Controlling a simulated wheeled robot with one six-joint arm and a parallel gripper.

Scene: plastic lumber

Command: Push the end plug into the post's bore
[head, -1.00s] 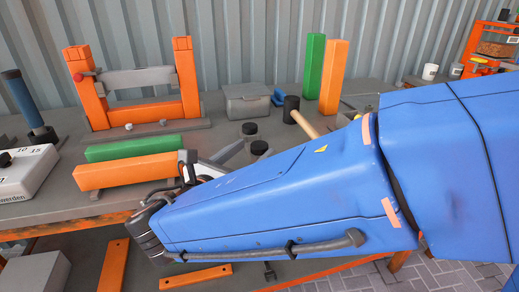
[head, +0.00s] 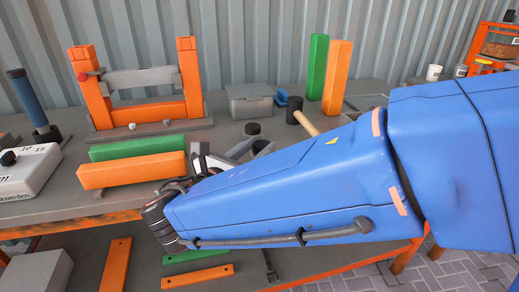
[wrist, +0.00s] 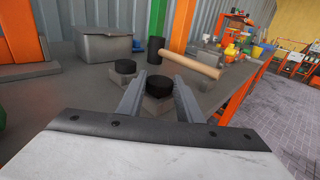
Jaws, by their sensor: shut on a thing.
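My gripper (wrist: 159,80) is shut on an end plug with a black round top (wrist: 159,85) and a grey part below it. The plug sits between the two grey fingertips, close to the bench top; whether it touches the bench is unclear. In the head view my gripper (head: 246,150) is partly hidden behind my blue arm, with the black plug top (head: 263,146) just showing. A second black-topped plug (wrist: 125,66) stands just beyond, to the left. An orange post (head: 132,170) and a green post (head: 138,148) lie side by side on the bench. No bore shows.
A grey lidded box (head: 249,101) and a black-headed mallet (head: 303,117) lie behind the plugs. A green post (head: 317,68) and an orange post (head: 337,78) stand upright at the back. An orange frame (head: 187,78) stands at the back left.

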